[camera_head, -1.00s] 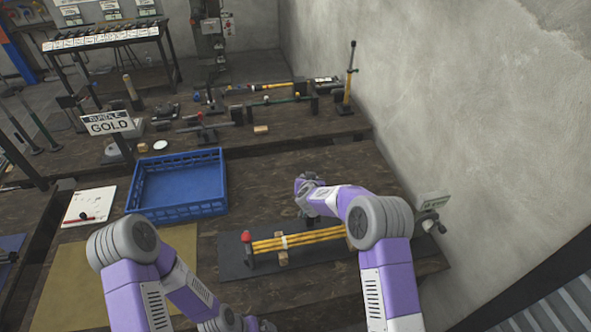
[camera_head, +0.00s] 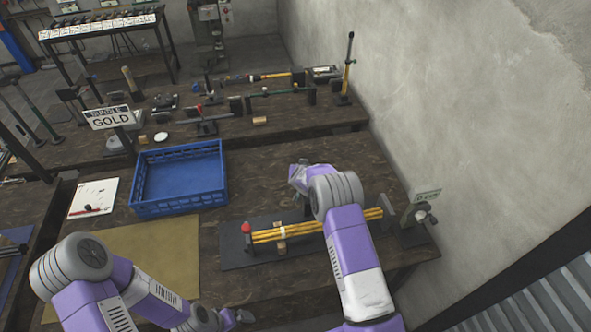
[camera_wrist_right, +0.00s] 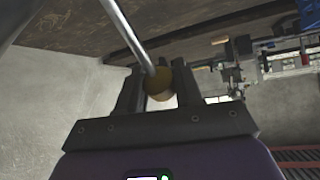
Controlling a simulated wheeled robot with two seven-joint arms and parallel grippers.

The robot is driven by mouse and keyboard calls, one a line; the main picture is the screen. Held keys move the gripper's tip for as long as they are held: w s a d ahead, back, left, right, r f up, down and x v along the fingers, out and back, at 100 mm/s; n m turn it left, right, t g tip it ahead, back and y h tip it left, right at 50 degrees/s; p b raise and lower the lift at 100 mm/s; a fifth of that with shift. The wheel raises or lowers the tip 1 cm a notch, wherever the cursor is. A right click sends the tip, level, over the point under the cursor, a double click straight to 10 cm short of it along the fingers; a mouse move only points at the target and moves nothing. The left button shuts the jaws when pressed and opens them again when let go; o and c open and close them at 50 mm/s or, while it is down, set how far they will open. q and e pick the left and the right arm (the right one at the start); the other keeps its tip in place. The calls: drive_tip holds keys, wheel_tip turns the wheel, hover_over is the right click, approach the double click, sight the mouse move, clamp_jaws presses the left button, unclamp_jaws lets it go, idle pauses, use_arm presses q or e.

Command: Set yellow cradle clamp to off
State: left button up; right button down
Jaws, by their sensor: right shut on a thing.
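In the right wrist view my right gripper (camera_wrist_right: 159,82) is shut on a yellowish ball knob (camera_wrist_right: 158,84) at the end of a thin silver lever (camera_wrist_right: 132,38). In the head view my right arm reaches over the bench; its fingers and the knob cannot be made out there. My left gripper (camera_head: 238,317) is low at the bottom edge, fingers unclear.
A blue crate (camera_head: 180,207) stands left of the mat. A sign reading GOLD (camera_head: 110,117) is behind it. A metal fixture (camera_head: 418,217) stands at the bench's right, near the grey wall (camera_head: 430,90). Bare wood lies behind the mat.

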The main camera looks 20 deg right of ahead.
drive_tip(key=shift+w+f, duration=0.1)
drive_tip(key=shift+f, duration=0.15)
idle(0.3)
drive_tip(key=c, duration=0.8)
unclamp_jaws()
drive_tip(key=shift+r, duration=0.1)
drive_tip(key=v, duration=0.7)
drive_tip(key=shift+b, duration=0.3)
drive_tip(key=shift+r, duration=0.15)
